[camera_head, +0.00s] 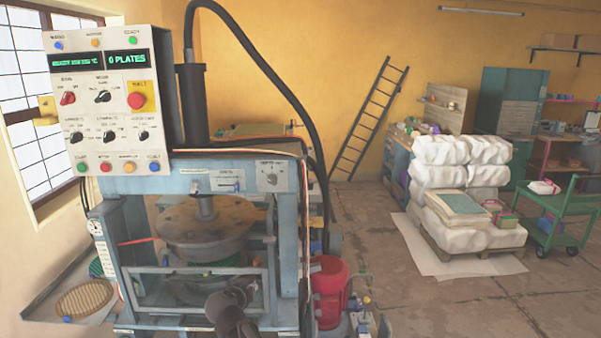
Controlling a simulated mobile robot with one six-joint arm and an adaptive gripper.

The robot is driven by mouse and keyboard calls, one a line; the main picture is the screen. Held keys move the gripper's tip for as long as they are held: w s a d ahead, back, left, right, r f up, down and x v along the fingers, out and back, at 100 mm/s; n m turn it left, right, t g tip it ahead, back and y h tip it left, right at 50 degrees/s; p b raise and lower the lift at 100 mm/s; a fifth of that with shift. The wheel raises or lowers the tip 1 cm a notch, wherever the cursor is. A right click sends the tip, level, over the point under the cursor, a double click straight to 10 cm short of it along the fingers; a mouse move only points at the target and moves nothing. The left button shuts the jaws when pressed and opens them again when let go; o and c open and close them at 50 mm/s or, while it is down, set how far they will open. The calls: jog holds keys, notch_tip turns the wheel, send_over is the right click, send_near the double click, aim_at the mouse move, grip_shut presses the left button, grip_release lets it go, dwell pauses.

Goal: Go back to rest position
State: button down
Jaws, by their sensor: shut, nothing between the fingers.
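My gripper (230,302) shows dark at the bottom centre, in front of the lower part of the blue-grey plate press (200,178). It is shut, with nothing seen held in it, and its fingertips are hard to make out against the press frame. The press has a round, rusty upper platen (207,222) on a central ram. A green round part shows below the platen, partly hidden behind the front frame (190,272). The control panel (105,98) stands above left, and its display reads "0 PLATES".
A red motor (329,290) stands on the floor right of the press. A woven round plate (84,299) lies on a surface at lower left. White sacks (460,165) are stacked on a pallet, with a green cart (555,215) beside them. Floor between motor and pallet is mostly clear.

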jog(key=s+d+f+g, duration=0.3)
jog(key=d, duration=0.6)
jog(key=s+d+f+g, duration=0.3)
jog(key=d, duration=0.5)
jog(key=s+d+f+g, duration=0.3)
jog(key=s+d, duration=0.1)
jog(key=d, duration=0.5)
jog(key=s+d+n+g+y, duration=0.1)
jog(key=s+d+g+y, duration=0.2)
jog(key=s+d, duration=0.2)
jog(key=shift+s+d+f, duration=0.15)
jog(key=shift+s+f, duration=0.3)
jog(key=shift+s, duration=0.6)
jog(key=shift+d, duration=0.1)
